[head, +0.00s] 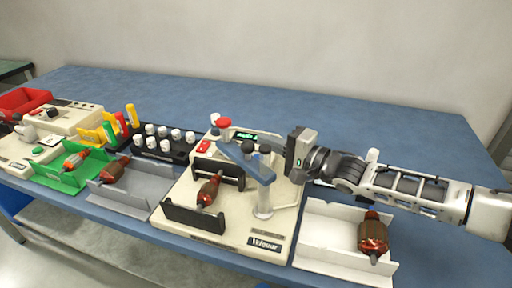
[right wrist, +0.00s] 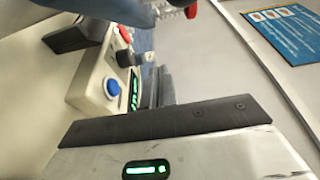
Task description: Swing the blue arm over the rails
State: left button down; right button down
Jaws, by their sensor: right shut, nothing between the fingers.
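The blue arm (head: 243,160) sits on a pale upright post (head: 264,203) at the right of the cream winding machine. It slants from the post toward the back left, past the right end of the back black rail (head: 220,168). The front black rail (head: 194,217) lies nearer me. A red-brown armature (head: 208,191) lies between the rails. My right gripper (head: 262,138) is shut and empty, its fingers pointing left behind the blue arm. Whether they touch it is unclear. The right wrist view shows part of the blue arm (right wrist: 70,32) at upper left. My left gripper is out of view.
A white tray (head: 318,248) with another armature (head: 372,234) stands right of the machine. To the left are a grey tray (head: 128,200), a green tray (head: 62,181) and a black rack (head: 180,154) of white pieces. The blue table behind is clear.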

aim_at(243, 148)
pick_arm(q)
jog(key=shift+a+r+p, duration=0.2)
jog(key=shift+p, duration=0.5)
pick_arm(e)
jog(key=s+a, duration=0.2)
jog(key=a, duration=0.1)
jog(key=shift+s, duration=0.25)
